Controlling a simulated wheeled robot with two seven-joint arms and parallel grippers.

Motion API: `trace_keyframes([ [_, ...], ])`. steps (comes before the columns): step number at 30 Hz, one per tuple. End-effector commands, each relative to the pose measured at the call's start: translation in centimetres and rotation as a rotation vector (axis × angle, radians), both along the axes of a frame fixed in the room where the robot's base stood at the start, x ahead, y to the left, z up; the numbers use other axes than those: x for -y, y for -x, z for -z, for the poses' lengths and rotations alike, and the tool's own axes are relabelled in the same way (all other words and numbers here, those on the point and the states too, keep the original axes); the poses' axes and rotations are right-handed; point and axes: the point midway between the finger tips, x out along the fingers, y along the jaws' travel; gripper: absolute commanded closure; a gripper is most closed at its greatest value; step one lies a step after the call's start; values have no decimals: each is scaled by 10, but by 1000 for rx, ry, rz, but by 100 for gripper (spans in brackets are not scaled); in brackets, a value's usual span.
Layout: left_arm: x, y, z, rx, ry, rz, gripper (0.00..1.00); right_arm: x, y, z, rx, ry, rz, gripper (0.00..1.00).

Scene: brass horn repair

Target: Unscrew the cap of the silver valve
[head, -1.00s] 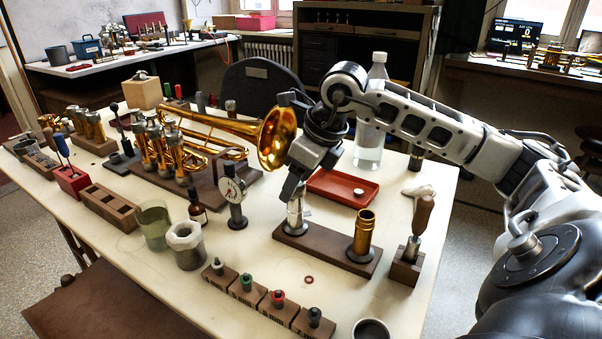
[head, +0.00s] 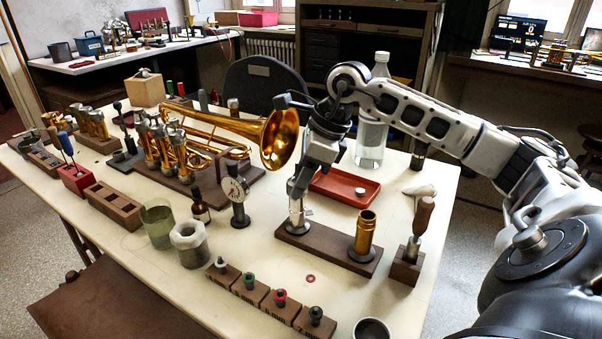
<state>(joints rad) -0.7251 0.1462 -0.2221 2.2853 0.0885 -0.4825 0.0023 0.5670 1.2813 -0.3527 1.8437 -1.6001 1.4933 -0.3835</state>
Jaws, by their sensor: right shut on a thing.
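The silver valve (head: 296,213) stands upright at the left end of a brown wooden block on the table. My right gripper (head: 296,184) comes down from above and is shut on the top of the silver valve, where the cap sits. The fingers mostly hide the cap, and I cannot tell whether its thread is loose. My left gripper is not in view.
A brass valve (head: 364,236) stands at the right end of the same block (head: 320,244). A red tray (head: 343,189) lies behind it, with a clear bottle (head: 371,140) beyond. A dial gauge (head: 236,193) and the trumpet bell (head: 280,139) stand close on the left.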

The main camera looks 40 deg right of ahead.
Motion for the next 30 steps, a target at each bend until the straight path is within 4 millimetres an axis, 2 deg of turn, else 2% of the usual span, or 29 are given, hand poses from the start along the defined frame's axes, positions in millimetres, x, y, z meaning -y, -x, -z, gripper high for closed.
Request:
trace_keyframes([
  [13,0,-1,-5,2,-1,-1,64,1,-1,-2,2,0,-58,93],
  [24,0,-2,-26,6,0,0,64,2,-3,-3,2,-2,-367,93],
  [30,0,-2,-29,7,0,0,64,2,-4,-1,2,0,-474,93],
])
